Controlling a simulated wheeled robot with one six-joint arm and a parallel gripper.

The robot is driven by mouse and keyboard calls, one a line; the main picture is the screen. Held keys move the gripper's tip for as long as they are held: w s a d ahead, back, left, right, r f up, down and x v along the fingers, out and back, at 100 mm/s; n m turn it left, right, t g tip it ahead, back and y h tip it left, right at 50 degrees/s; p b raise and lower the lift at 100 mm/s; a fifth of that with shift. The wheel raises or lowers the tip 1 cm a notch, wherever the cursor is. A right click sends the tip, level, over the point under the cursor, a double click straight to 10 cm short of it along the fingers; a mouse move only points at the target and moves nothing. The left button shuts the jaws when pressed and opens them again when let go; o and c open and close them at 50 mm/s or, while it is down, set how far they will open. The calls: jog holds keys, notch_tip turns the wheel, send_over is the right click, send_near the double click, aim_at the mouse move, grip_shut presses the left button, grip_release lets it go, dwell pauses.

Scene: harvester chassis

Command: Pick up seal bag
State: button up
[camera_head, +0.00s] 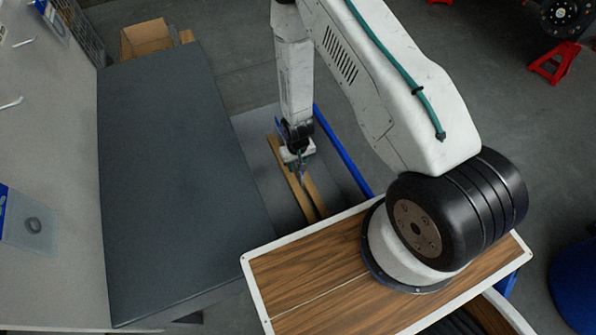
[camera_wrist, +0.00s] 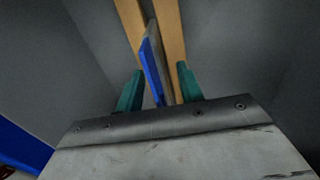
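My gripper (camera_head: 298,160) reaches down over a grey recess between the dark bench and my wood-topped base. In the wrist view its two teal fingers (camera_wrist: 158,85) are apart. A thin, upright blue-and-grey item (camera_wrist: 152,65), seen nearly edge-on, stands between them, with a narrow gap showing on each side. It looks like a bag with a blue panel, but its face and contents are hidden. Another clear bag with a blue header and a dark ring seal (camera_head: 33,224) shows on the pale wall board at the left.
Wooden strips (camera_head: 300,190) run below my gripper. A blue rail (camera_head: 342,152) lies right of it. The dark bench top (camera_head: 180,190) at left is bare. An open cardboard box (camera_head: 147,38) stands behind it. Red stands (camera_head: 555,63) are at the far right.

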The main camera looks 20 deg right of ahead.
jog(key=shift+f, duration=0.1)
jog(key=shift+c, duration=0.4)
grip_shut()
notch_tip(320, 180, up, 18)
dwell(0.4)
